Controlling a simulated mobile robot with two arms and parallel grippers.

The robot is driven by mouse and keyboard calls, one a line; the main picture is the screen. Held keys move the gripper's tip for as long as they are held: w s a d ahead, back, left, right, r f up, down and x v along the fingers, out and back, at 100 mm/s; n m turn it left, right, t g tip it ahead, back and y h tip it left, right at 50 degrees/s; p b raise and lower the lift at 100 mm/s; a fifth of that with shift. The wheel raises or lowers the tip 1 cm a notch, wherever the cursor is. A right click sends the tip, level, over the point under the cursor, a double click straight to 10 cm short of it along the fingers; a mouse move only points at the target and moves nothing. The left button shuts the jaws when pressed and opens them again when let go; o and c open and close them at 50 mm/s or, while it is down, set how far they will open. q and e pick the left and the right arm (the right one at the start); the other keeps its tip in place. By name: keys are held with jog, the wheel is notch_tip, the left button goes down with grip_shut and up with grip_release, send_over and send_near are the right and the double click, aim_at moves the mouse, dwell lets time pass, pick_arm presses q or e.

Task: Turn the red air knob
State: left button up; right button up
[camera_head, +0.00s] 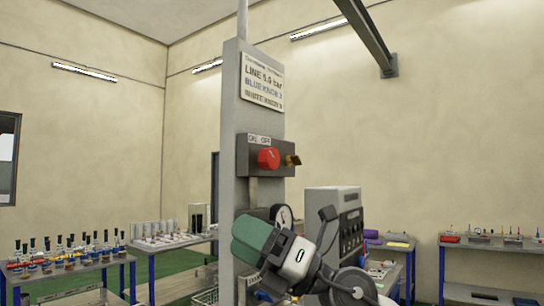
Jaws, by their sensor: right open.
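The red air knob (268,158) sits on the front of a dark valve box (250,157) on a grey upright post (236,100). Small ON and OFF labels are above it. A pale mark shows on the knob; its exact setting is hard to read. My right gripper (253,241), with green finger parts, is below the knob and in front of the post. It is open, apart from the knob, and nothing shows held in it. It partly covers a round gauge (284,215). My left gripper is not in view.
A brass fitting (292,160) sticks out right of the knob. A sign (262,82) is higher on the post. A grey cabinet (350,225) stands behind my right arm. Benches with small parts stand at left (75,268) and right (490,243). Space around the knob's front looks clear.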

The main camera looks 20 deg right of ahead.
jog(key=d+r+n+h, duration=0.3)
jog(key=d+r+h, duration=0.1)
jog(key=r, duration=0.3)
jog(key=m+t+h, duration=0.1)
jog(key=t+h, duration=0.3)
jog(key=h, duration=0.2)
send_near(274, 156)
jog(key=p+x, duration=0.4)
jog(key=x, duration=0.5)
jog(key=shift+a+r+p, duration=0.1)
jog(key=shift+r+p, duration=0.1)
jog(key=shift+p, duration=0.2)
jog(key=shift+w+a+f, duration=0.15)
jog(key=shift+w+a, duration=0.15)
jog(key=shift+w, duration=0.2)
jog(key=c, duration=0.9)
